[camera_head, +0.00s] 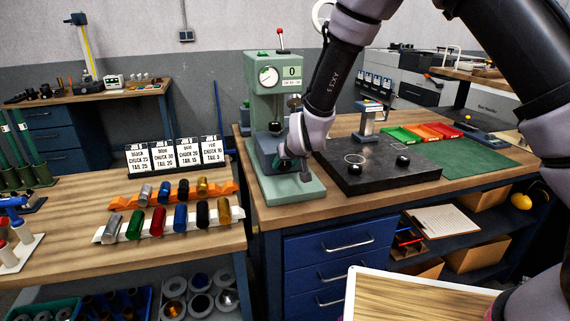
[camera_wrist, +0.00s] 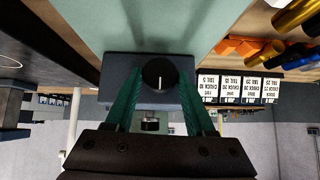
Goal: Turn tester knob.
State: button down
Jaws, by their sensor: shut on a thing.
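The tester (camera_head: 275,115) is a pale green machine with a round dial and a small display that reads 0. It stands at the left end of the workbench. In the wrist view its dark knob (camera_wrist: 158,74), with a white pointer line, sits on a dark grey block (camera_wrist: 115,68). My gripper (camera_wrist: 155,85) has its two green fingers on either side of the knob, shut on it. In the head view my gripper (camera_head: 301,170) is at the tester's lower front, and my wrist hides the knob there.
A black plate (camera_head: 370,180) with small dark knobs lies right of the tester. On the left table (camera_head: 70,245), coloured cylinders sit in racks in front of white cards (camera_head: 173,155). Red, orange and green trays (camera_head: 420,132) lie at the back right. My arm fills the upper right.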

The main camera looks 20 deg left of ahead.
jog(key=y, duration=0.1)
jog(key=m+g+y, duration=0.1)
jog(key=shift+w+d+m+y, duration=0.3)
jog(key=shift+d+y, duration=0.1)
jog(key=m+y, duration=0.1)
jog(key=m+g+y, duration=0.1)
jog(key=y, duration=0.1)
jog(key=shift+w+d+f+g, duration=0.1)
jog(key=shift+d+f+g, duration=0.05)
jog(key=shift+f+g, duration=0.15)
jog(key=m+y, duration=0.2)
jog(key=y, duration=0.1)
jog(key=shift+d+f+g, duration=0.1)
jog(key=shift+f+g, duration=0.05)
jog(key=shift+g, duration=0.25)
jog(key=shift+f+m+y, duration=0.2)
jog(key=shift+m+y, duration=0.9)
jog(key=shift+y, duration=0.2)
jog(key=shift+c, duration=1.4)
grip_release()
